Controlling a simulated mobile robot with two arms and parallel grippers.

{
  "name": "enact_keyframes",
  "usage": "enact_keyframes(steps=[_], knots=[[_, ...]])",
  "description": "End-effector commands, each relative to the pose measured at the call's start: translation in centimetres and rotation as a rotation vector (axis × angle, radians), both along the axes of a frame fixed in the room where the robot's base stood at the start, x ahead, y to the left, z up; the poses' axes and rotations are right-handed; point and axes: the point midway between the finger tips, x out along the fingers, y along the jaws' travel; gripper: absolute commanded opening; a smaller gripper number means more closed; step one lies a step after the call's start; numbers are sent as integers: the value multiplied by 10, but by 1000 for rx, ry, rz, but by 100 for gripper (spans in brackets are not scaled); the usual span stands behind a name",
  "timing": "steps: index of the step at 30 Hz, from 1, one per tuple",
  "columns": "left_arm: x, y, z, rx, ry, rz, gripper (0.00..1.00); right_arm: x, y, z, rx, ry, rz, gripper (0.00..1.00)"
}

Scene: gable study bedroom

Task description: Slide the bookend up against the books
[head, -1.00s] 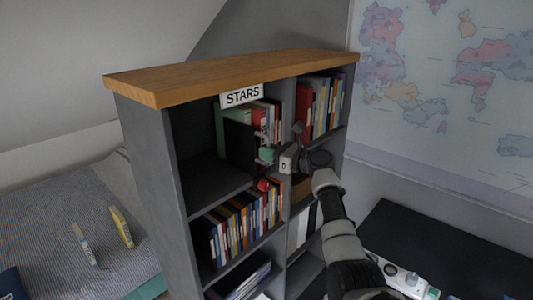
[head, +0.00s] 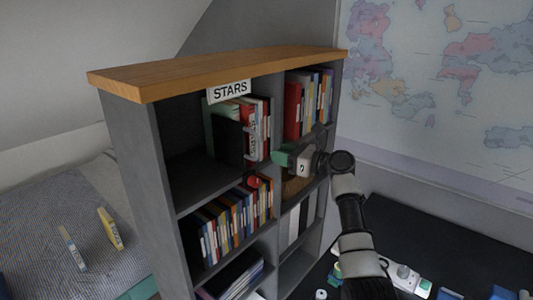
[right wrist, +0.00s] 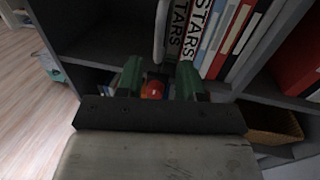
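The bookend (head: 229,141) is a dark upright plate in the upper left compartment of the bookcase, left of the upright books (head: 258,128). From here I cannot tell whether it touches them. In the right wrist view a pale upright edge, likely the bookend's (right wrist: 160,30), stands close beside book spines marked STARS (right wrist: 199,35). My right gripper (head: 280,158) is in front of the bookcase, right of the bookend and apart from it. Its green fingers are spread with nothing held between them in the right wrist view (right wrist: 158,80). My left gripper is not in view.
The bookcase (head: 175,77) has a wooden top and a STARS sign. More books (head: 232,222) fill the compartment below, with a red round thing (head: 254,181) near their tops. A basket (right wrist: 272,125) sits lower right. Shelf room left of the bookend is clear.

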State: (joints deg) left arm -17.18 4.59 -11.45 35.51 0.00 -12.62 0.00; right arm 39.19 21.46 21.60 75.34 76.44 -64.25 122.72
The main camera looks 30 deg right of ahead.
Motion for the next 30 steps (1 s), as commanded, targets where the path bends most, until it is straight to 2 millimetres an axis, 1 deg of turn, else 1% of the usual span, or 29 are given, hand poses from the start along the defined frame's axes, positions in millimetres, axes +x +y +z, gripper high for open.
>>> enact_keyframes(steps=[1, 3, 7, 24, 26, 27, 29, 30], knots=[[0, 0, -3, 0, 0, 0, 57, -7, -5, -2, -3, 1, -1, 38], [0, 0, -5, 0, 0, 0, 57, -15, -9, -2, -2, 0, -1, 38], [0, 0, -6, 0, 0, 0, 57, -23, -14, -1, -1, 0, 0, 38], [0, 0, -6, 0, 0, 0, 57, -25, -14, -1, -3, 1, 1, 38], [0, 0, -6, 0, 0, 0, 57, -25, -11, -6, -28, 4, 4, 38], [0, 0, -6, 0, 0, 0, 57, -27, -7, -14, -68, 7, 9, 38], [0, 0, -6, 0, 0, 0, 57, -32, 4, -33, -167, 14, 22, 38], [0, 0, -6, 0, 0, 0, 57, -36, 15, -50, -262, 17, 38, 38]])
